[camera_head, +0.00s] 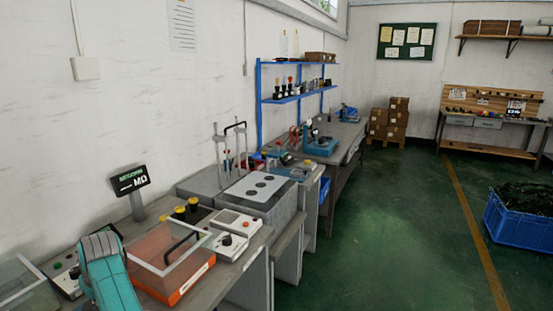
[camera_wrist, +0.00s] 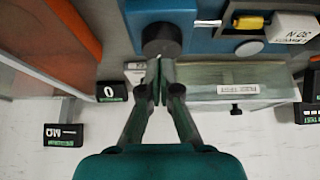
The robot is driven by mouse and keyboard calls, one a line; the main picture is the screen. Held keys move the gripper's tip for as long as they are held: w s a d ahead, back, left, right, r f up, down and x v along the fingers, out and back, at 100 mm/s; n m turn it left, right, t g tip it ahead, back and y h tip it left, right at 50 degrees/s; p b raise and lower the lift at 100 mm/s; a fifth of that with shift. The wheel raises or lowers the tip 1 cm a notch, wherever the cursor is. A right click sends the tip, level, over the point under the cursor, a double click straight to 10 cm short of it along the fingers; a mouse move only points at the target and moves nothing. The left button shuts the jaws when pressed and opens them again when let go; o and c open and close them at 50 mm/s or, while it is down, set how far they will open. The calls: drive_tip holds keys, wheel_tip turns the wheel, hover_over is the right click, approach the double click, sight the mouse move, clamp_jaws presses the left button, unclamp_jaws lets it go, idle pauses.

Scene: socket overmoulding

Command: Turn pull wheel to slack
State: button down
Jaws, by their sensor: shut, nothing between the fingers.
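In the wrist view a dark round knob (camera_wrist: 162,38), which looks like the pull wheel, sits at the front of a blue fixture (camera_wrist: 205,15). My gripper (camera_wrist: 160,82) is shut and empty, its fingertips just below the knob in the picture. I cannot tell whether the tips touch it. A thin metal rod and a yellow cylinder (camera_wrist: 248,22) lie to the right of the knob on the fixture. In the head view I see my teal arm at the lower left; the gripper's tips are not visible there, and I cannot pick out the wheel.
A small black "0" display (camera_wrist: 111,92) stands left of the fingers. A labelled clear-topped box (camera_wrist: 230,80) is close on the right. In the head view an orange box with a clear lid (camera_head: 172,262) and an MΩ display (camera_head: 131,181) crowd the bench. The green floor (camera_head: 390,220) is open.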

drive_tip(key=shift+s+a+f, duration=0.15)
drive_tip(key=shift+a+f, duration=0.05)
drive_tip(key=shift+f, duration=0.85)
drive_tip(key=shift+s+a+f, duration=0.2)
drive_tip(key=shift+f, duration=0.8)
drive_tip(key=shift+s+a+f, duration=0.15)
drive_tip(key=shift+a+f, duration=0.05)
drive_tip(key=shift+f, duration=0.85)
drive_tip(key=shift+w+a, duration=0.1)
drive_tip(key=shift+a, duration=0.05)
drive_tip(key=shift+w+d, duration=0.2)
drive_tip(key=shift+w, duration=0.35)
drive_tip(key=shift+w+d, duration=0.2)
drive_tip(key=shift+w, duration=0.3)
drive_tip(key=shift+d, duration=0.1)
drive_tip(key=shift+d+r, duration=0.1)
drive_tip(key=shift+d, duration=0.2)
drive_tip(key=shift+r, duration=2.95)
